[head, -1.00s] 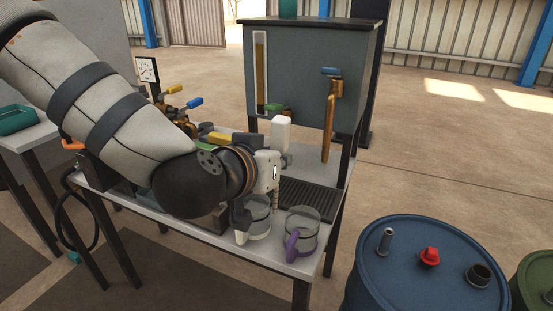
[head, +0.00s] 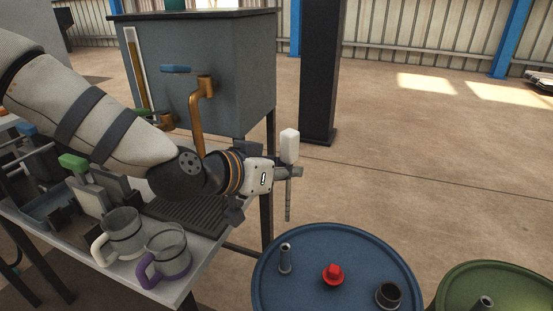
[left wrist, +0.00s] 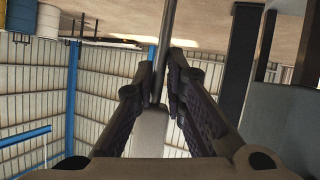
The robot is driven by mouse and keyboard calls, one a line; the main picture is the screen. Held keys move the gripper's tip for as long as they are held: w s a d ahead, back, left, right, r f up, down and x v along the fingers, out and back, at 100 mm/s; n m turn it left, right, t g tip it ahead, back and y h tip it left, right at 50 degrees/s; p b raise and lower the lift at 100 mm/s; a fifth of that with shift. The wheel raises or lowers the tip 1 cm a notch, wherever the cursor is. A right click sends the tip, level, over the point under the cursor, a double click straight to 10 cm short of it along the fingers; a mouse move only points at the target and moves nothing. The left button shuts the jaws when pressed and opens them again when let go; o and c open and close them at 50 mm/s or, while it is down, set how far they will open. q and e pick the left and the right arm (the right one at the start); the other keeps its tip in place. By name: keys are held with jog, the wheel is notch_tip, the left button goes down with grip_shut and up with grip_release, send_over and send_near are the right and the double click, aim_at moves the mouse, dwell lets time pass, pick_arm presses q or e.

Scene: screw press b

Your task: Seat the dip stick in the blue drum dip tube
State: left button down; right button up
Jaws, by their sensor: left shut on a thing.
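My left gripper (head: 288,173) is shut on the dip stick, which has a white handle (head: 289,146) above the fingers and a thin grey rod (head: 288,204) hanging below, about upright. In the left wrist view the rod (left wrist: 165,40) runs between the two fingers (left wrist: 165,95). The blue drum (head: 345,240) stands below and in front of the gripper. Its dip tube, a narrow grey upright tube (head: 285,259), rises from the left of the lid. The rod's lower end appears above and behind the tube, apart from it. My right gripper is not in view.
The blue drum's lid also has a red cap (head: 333,274) and a black bung (head: 388,295). A green drum (head: 490,285) stands to the right. At left, a table (head: 185,270) holds two glass mugs beside a grey tank (head: 240,75) with a copper pipe.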

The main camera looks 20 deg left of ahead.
pick_arm(q)
jog(key=f, duration=0.1)
jog(key=f+h, duration=0.1)
jog(key=w+f+m, duration=0.1)
jog(key=shift+a+f+g, duration=0.15)
jog(key=shift+a+g, duration=0.2)
jog(key=shift+g, duration=0.05)
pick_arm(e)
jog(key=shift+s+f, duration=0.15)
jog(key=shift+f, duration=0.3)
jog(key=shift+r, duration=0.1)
pick_arm(q)
notch_tip(320, 180, down, 6)
jog(key=shift+r+b, duration=0.2)
jog(key=shift+b, duration=0.8)
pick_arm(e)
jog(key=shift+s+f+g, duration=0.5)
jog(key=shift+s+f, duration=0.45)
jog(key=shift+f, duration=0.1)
pick_arm(q)
jog(key=shift+r, duration=0.1)
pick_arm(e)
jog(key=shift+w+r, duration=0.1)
